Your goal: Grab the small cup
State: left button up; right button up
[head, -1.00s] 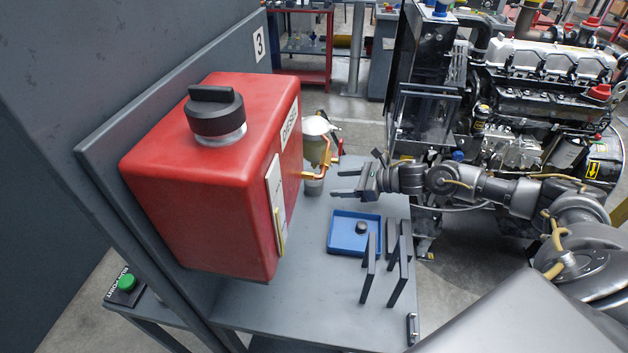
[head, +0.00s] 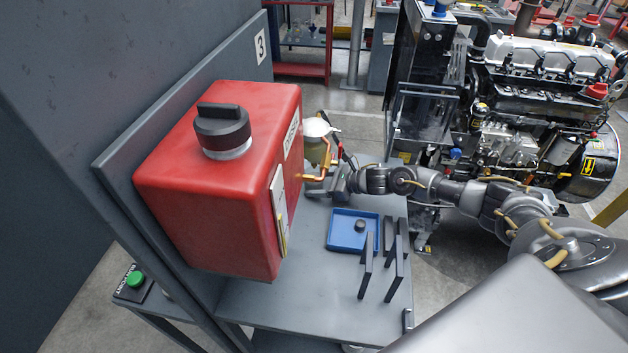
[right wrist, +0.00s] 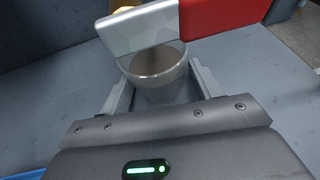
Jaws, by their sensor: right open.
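The small cup (right wrist: 160,88) is a grey, open-topped cup standing upright on the grey table, seen in the right wrist view. My right gripper (right wrist: 160,78) is open, with one finger on each side of the cup; I cannot tell whether either finger touches it. In the head view my right gripper (head: 327,188) is low beside the red tank, under the brass pipe and filter, and the cup is mostly hidden there. My left gripper is not in view.
A red diesel tank (head: 215,190) stands left of the gripper. A silver and red lever (right wrist: 140,32) crosses just above the cup's far rim. A blue tray (head: 345,240) with a small dark round part and upright dark plates (head: 397,265) are nearer on the table.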

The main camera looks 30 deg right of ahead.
aim_at(318, 176)
jog(key=shift+c, duration=0.3)
jog(key=c, duration=0.7)
jog(key=shift+c, duration=0.2)
jog(key=shift+r, duration=0.2)
jog(key=shift+r+b, duration=0.75)
jog(key=shift+r, duration=0.6)
jog(key=shift+d+r, duration=0.15)
jog(key=shift+r, duration=0.05)
jog(key=s+d+b, duration=0.2)
jog(key=s+d, duration=0.3)
jog(key=s+d+b, duration=0.3)
jog(key=s+d, duration=0.1)
jog(key=s, duration=0.1)
jog(key=shift+s+d, duration=0.4)
jog(key=shift+s+d+b, duration=0.35)
jog(key=shift+s+d, duration=0.7)
jog(key=shift+s, duration=0.1)
